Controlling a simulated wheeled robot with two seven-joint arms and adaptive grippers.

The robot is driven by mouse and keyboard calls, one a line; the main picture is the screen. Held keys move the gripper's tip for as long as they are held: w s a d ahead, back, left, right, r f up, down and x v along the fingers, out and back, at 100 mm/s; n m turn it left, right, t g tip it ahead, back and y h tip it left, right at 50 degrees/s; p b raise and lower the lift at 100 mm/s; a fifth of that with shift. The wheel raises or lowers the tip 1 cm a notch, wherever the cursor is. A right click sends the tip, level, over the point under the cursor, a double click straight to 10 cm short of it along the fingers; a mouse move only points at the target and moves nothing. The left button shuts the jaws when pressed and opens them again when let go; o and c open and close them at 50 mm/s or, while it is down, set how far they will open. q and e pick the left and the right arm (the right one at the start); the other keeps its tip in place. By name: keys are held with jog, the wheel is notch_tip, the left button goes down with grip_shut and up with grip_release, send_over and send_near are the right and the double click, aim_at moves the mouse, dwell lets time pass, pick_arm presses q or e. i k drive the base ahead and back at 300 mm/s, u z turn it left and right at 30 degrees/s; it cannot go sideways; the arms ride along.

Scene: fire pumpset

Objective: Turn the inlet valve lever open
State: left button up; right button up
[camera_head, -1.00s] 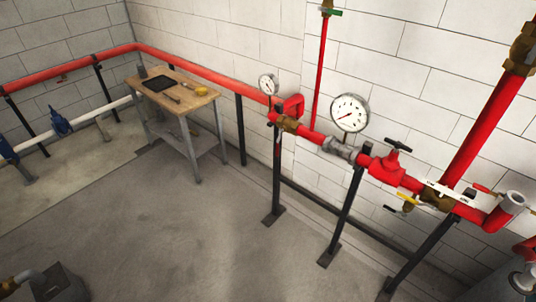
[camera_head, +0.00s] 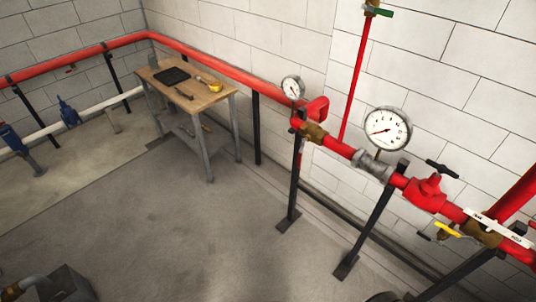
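A red pipe run (camera_head: 338,146) goes along the wall to the lower right and carries several fittings. A yellow lever (camera_head: 446,230) sits low at the right, beside a brass valve body (camera_head: 482,234). A red valve (camera_head: 424,194) with a black handle (camera_head: 442,168) is just up the pipe from it. A green lever (camera_head: 380,12) sits on the thin vertical red pipe at the top. I cannot tell which of these is the inlet valve lever. Neither of my grippers is in view.
A large gauge (camera_head: 388,128) and a small gauge (camera_head: 292,88) stand on the pipe. Dark support posts (camera_head: 371,222) reach the floor below it. A wooden workbench (camera_head: 205,98) with tools stands at the back. The middle of the grey floor (camera_head: 170,235) is clear.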

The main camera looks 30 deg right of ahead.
aim_at(299, 159)
jog(key=z, duration=0.1)
jog(key=i, duration=1.15)
jog(key=z, duration=0.75)
